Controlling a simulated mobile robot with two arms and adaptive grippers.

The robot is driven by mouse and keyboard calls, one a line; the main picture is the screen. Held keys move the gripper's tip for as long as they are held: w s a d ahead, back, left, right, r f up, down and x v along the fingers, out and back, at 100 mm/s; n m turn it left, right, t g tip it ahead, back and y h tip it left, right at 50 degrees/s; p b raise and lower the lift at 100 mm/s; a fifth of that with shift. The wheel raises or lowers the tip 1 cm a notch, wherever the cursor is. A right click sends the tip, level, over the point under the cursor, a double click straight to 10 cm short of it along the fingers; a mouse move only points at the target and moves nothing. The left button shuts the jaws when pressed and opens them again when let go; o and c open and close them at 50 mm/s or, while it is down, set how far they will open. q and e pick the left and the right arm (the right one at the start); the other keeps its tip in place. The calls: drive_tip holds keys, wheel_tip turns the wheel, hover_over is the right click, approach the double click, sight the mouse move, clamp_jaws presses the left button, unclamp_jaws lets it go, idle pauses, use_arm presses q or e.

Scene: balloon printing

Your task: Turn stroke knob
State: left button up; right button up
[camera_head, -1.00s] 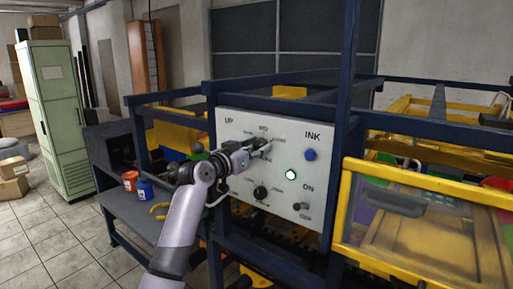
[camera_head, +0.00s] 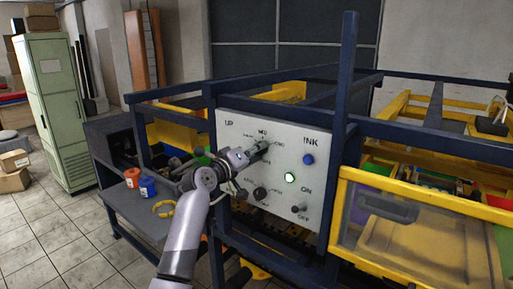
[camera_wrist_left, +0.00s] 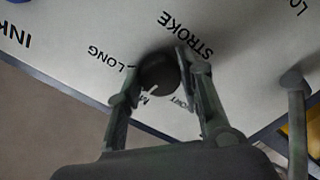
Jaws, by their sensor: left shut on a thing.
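The stroke knob (camera_wrist_left: 158,73) is black and round with a white pointer mark. It sits on the white control panel (camera_head: 232,132), and the wrist view shows the labels STROKE, LONG and a partly covered SHORT around it. My left gripper (camera_wrist_left: 160,76) has one finger on each side of the knob and is shut on it. The white pointer points toward a label beginning with M, partly hidden. My right gripper is not seen.
The panel also carries a blue INK button (camera_head: 308,159), a lit green button (camera_head: 289,177), a lower black knob (camera_head: 260,193) and an ON/OFF switch (camera_head: 298,208). Dark blue frame bars surround it. Orange (camera_head: 132,177) and blue (camera_head: 147,186) cups stand on a shelf at left.

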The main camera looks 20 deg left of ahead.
use_arm(q)
drive_tip(key=shift+r+n+p, duration=0.1)
drive_tip(key=shift+n+p, duration=0.2)
drive_tip(key=shift+n, duration=0.3)
drive_tip(key=o, duration=1.1)
drive_tip(key=shift+o, duration=0.3)
drive_tip(key=v, duration=1.2)
